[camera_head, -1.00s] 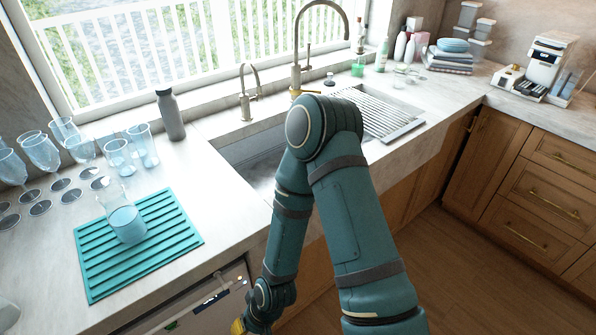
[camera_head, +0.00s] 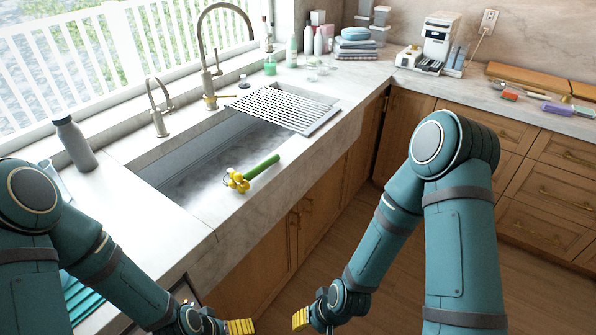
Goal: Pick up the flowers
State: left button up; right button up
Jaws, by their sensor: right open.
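The flowers, yellow heads on a thick green stem (camera_head: 262,167), lie at the front edge of the sink, the stem pointing away to the right. I cannot tell whether they rest on the rim or hang partly over the basin. My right gripper (camera_head: 301,318) is open, low in front of the cabinets, below and well apart from the flowers. My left gripper (camera_head: 240,326) is at the bottom edge of the view, also apart from the flowers. Only its yellow finger pad shows clearly, so its opening is hidden.
The sink (camera_head: 190,160) has a slatted drying rack (camera_head: 285,108) over its right part and two taps behind. A grey bottle (camera_head: 75,143) stands left. A coffee machine (camera_head: 436,45) is at the back. Wooden cabinets and open floor lie in front.

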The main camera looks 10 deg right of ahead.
aim_at(244, 179)
jog(key=i+l+u, duration=0.1)
jog(key=l, duration=0.25)
jog(key=i+l+u, duration=0.1)
jog(key=l, duration=0.3)
jog(key=i+l, duration=0.25)
jog(key=i+l+u, duration=0.15)
jog(key=l, duration=0.35)
